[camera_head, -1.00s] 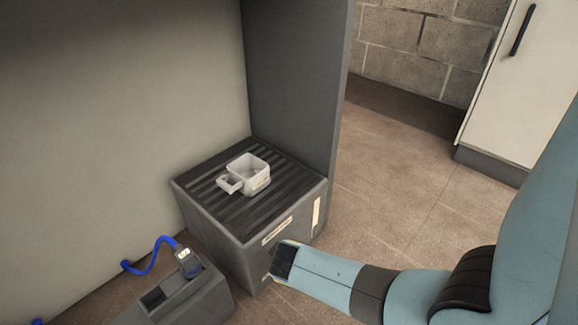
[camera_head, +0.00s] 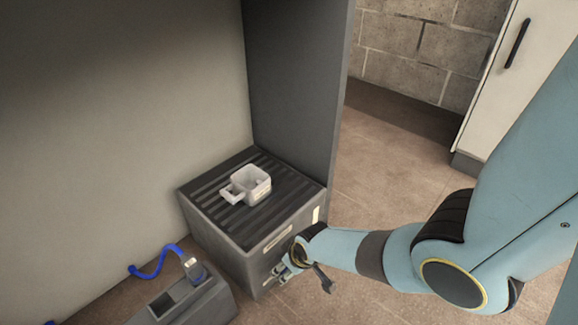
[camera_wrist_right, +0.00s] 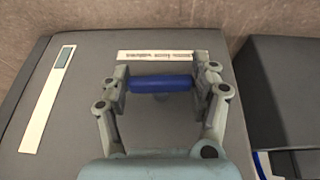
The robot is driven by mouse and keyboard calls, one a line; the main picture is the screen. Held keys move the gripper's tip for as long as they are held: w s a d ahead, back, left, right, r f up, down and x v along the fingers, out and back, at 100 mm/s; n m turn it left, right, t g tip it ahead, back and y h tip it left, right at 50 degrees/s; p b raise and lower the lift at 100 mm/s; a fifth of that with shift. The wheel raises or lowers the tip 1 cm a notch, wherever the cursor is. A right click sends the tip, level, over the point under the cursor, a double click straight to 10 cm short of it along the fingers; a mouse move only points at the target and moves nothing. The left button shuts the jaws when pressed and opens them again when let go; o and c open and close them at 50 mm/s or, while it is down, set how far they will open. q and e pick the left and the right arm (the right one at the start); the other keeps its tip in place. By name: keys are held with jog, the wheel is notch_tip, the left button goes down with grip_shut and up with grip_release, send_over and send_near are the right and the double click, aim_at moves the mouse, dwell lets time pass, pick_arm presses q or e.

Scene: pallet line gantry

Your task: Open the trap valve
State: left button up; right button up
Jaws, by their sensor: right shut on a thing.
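The trap valve's blue bar-shaped handle (camera_wrist_right: 160,84) lies level in the right wrist view, below a white label strip on the front of a grey box. My right gripper (camera_wrist_right: 160,92) has a finger at each end of the handle and is shut on it. In the head view my right gripper (camera_head: 282,270) is at the front face of the grey box (camera_head: 232,246), low down, and the handle cannot be made out there. My left gripper is in neither view.
A white square cup (camera_head: 250,184) with a small side compartment sits on the box's ribbed dark top. A lower grey block (camera_head: 205,305) with a blue hose (camera_head: 150,272) stands at the left. A dark upright panel (camera_head: 295,90) rises behind the box. Tiled floor is clear at right.

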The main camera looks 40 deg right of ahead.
jog(key=shift+s+y, duration=0.1)
jog(key=shift+y, duration=0.3)
jog(key=o, duration=1.2)
jog(key=v, duration=1.2)
